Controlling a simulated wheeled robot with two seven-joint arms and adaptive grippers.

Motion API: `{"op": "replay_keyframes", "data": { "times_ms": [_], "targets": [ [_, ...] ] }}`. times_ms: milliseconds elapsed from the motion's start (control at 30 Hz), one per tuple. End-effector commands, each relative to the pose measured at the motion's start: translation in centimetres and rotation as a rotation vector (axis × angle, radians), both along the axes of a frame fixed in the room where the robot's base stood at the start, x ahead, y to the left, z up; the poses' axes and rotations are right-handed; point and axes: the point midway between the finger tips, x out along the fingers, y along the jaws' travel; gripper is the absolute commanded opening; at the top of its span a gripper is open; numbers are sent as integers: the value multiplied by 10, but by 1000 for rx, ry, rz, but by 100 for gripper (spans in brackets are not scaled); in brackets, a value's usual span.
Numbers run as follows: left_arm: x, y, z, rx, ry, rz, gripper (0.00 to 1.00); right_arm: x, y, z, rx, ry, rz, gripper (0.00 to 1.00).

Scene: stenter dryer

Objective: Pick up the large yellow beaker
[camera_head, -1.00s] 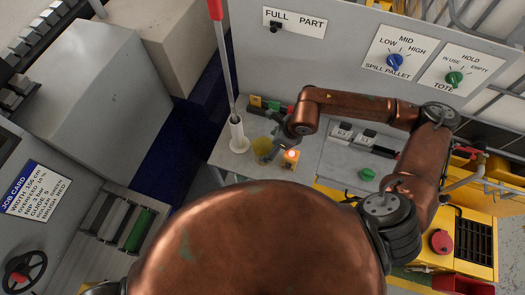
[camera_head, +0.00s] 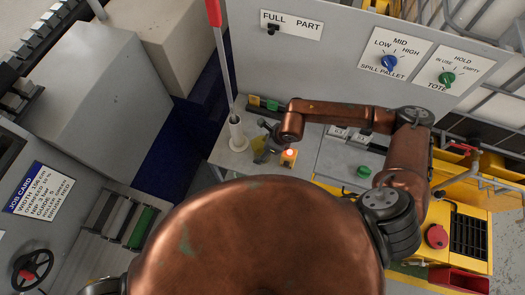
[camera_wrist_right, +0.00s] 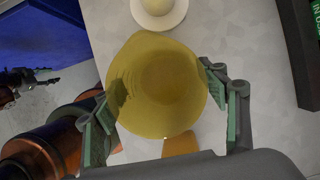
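The large yellow beaker (camera_head: 257,146) stands on the grey worktop, partly hidden behind my right gripper (camera_head: 266,150) in the head view. In the right wrist view the beaker (camera_wrist_right: 160,85) is seen from above as a wide translucent yellow round. My right gripper (camera_wrist_right: 162,95) is open there, with one green-padded finger on each side of the beaker. The finger tips overlap or nearly meet the beaker's edges; I cannot tell whether they touch. A dark jointed part at the left edge of the wrist view may be my left gripper, too unclear to tell.
A white holder (camera_head: 237,135) with a red-topped rod stands beside the beaker. A grey panel with knobs (camera_head: 345,50) rises behind. A green button (camera_head: 363,171) lies further right.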

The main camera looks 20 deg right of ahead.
Motion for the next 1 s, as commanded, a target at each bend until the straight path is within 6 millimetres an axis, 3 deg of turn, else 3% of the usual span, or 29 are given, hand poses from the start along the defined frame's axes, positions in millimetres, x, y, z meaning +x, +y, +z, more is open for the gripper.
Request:
{"op": "replay_keyframes", "data": {
  "times_ms": [500, 767, 1000],
  "targets": [
    [-3, 0, 0, 0, 4, 1, 40, 0, 0, 1, 1, -1, 0, 30],
    [-4, 0, -2, 1, 5, 1, 40, 1, 0, 4, 1, -2, 1, 30],
    [-4, 0, -15, 1, 5, 1, 40, 2, 0, 40, 2, -6, 1, 30]
  ]
}}
